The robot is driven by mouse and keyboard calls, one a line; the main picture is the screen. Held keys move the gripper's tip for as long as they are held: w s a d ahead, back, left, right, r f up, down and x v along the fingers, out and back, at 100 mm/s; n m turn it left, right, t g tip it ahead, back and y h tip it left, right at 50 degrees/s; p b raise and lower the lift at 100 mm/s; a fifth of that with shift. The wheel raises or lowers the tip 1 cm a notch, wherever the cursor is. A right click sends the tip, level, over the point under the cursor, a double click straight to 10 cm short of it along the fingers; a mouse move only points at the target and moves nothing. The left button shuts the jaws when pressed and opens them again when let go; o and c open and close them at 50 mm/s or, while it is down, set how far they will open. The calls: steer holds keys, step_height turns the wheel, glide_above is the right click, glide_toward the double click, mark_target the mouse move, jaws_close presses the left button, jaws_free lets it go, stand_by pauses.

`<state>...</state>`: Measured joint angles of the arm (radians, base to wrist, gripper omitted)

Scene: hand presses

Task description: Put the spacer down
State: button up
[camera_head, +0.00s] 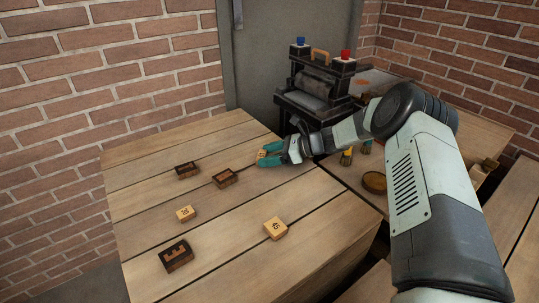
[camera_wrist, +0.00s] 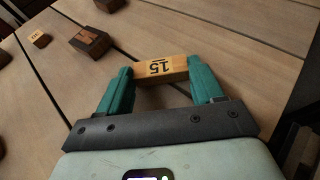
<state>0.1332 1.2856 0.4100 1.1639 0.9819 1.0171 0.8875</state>
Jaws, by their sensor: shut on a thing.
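My gripper (camera_head: 267,157) is at the far right part of the wooden table. Its teal fingers, also in the wrist view (camera_wrist: 161,76), are shut on a light wooden spacer (camera_wrist: 161,69) marked 15. In the head view the spacer (camera_head: 262,154) is a small tan patch between the fingertips. The gripper is close to the tabletop; I cannot tell whether the spacer touches it.
Three dark blocks (camera_head: 187,170), (camera_head: 225,178), (camera_head: 176,256) and two light numbered blocks (camera_head: 185,213), (camera_head: 276,228) lie on the table (camera_head: 240,275). A black hand press (camera_head: 318,88) stands behind. A brown bowl (camera_head: 375,182) is on the right. Bare tabletop lies around the gripper.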

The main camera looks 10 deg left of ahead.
steer(key=shift+f, duration=0.15)
steer(key=o, duration=1)
steer(key=v, duration=1.2)
